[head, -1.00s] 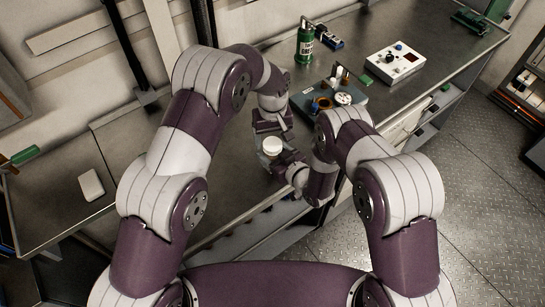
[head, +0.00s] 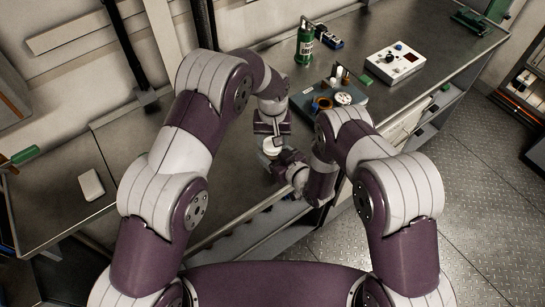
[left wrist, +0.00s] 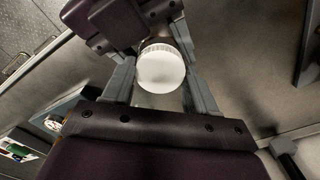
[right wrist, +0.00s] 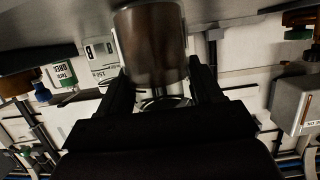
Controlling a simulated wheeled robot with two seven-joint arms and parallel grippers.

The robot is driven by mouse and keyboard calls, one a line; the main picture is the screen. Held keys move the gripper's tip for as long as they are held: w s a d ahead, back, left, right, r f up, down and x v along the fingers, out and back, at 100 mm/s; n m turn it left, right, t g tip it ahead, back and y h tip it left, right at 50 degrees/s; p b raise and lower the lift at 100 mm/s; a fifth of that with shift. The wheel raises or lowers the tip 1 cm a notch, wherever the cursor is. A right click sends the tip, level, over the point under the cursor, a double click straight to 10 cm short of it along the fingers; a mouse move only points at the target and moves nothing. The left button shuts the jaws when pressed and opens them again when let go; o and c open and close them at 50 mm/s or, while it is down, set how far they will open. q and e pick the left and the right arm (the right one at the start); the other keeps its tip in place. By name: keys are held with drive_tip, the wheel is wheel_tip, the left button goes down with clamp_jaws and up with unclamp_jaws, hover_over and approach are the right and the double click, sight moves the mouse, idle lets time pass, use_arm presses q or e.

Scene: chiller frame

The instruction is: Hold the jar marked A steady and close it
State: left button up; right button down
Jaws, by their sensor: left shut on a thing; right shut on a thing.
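The jar has a white round lid (head: 272,144), seen from above between the fingers of my left gripper (head: 270,139). In the left wrist view the lid (left wrist: 161,68) sits between both finger pads, so that gripper is shut on it. My right gripper (head: 279,156) comes from the side, shut on the brown jar body (right wrist: 151,45). The right wrist view is upside down, with the jar between the fingers and a pale neck or rim below the brown part. My grippers hide the join, so I cannot tell whether the lid is fully seated.
A grey-blue tray (head: 352,115) with small parts stands right of the jar. Behind it are a green canister (head: 304,46) and a white control box (head: 395,62). A white block (head: 91,185) lies at left. The bench between is mostly clear.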

use_arm(q)
drive_tip(key=o, duration=1.2)
drive_tip(key=shift+c, duration=0.2)
drive_tip(key=shift+r, duration=2.3)
drive_tip(key=shift+c, duration=0.5)
drive_tip(key=shift+r+n, duration=0.3)
drive_tip(key=shift+r, duration=0.1)
wheel_tip(320, 180, up, 3)
drive_tip(key=n, duration=0.2)
drive_tip(key=shift+f+n, duration=0.15)
drive_tip(key=shift+n, duration=0.15)
drive_tip(key=shift+f, duration=0.15)
